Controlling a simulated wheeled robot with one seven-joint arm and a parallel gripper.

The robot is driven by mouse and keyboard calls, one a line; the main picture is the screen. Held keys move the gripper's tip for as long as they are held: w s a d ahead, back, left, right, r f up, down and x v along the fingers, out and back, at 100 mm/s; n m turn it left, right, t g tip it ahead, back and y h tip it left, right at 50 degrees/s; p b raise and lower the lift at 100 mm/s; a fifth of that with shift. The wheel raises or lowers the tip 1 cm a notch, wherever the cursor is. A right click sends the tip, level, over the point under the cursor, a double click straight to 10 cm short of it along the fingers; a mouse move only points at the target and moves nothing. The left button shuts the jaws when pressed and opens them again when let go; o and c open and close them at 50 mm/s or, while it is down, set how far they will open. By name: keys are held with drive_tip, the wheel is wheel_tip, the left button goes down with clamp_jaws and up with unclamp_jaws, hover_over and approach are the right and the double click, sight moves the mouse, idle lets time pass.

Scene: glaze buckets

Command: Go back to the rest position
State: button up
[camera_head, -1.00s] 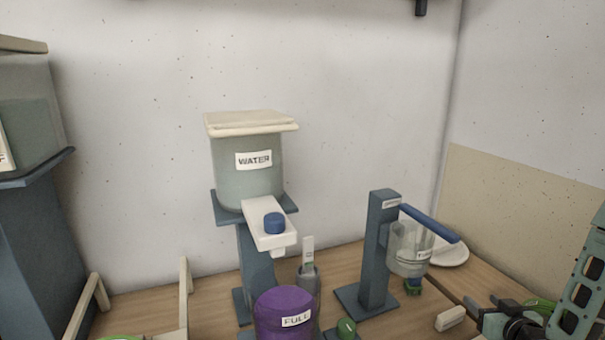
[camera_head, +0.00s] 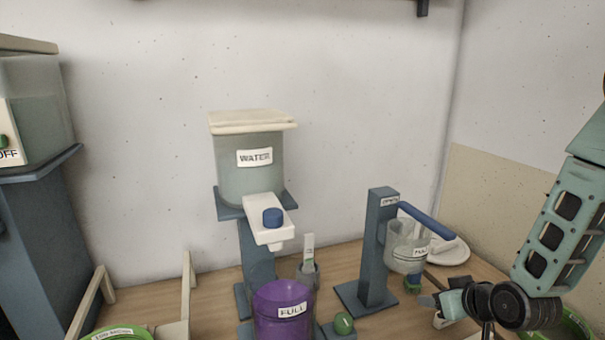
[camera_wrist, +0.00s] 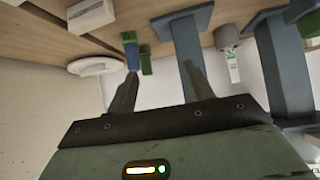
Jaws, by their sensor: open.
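My gripper (camera_wrist: 160,86) is open and empty in the wrist view, its two dark fingers apart with nothing between them. The wrist view looks at the table upside down, with the table at the top. In the head view my teal and black arm is at the right, over the table's right part. Its end is low, to the right of the blue post stand (camera_head: 376,250), but its fingertips are not clear there. The clear measuring cup (camera_head: 408,256) hangs on that stand under a blue lever (camera_head: 428,221).
The WATER tank (camera_head: 247,170) stands at the centre back, with a purple FULL bucket (camera_head: 283,318) in front. A white plate (camera_head: 452,255) lies near the right wall. Another tank (camera_head: 35,105) stands at far left.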

drive_tip(key=s+a+r+n+g, duration=0.2)
drive_tip(key=s+a+r+g, duration=0.15)
drive_tip(key=a, duration=0.45)
drive_tip(key=s+a+r+n+g, duration=0.1)
drive_tip(key=s+a+r+g, duration=0.1)
drive_tip(key=s, duration=0.6)
drive_tip(key=s+a+r+n+g+h, duration=0.1)
drive_tip(key=s+a+r+g, duration=0.1)
drive_tip(key=s, duration=0.6)
drive_tip(key=s+a+r+g+h, duration=0.1)
drive_tip(key=s+a+r+g, duration=0.1)
drive_tip(key=s+r, duration=0.3)
drive_tip(key=s+a, duration=0.1)
drive_tip(key=s, duration=0.3)
drive_tip(key=shift+a+r+n, duration=0.3)
drive_tip(key=shift+r+n, duration=0.1)
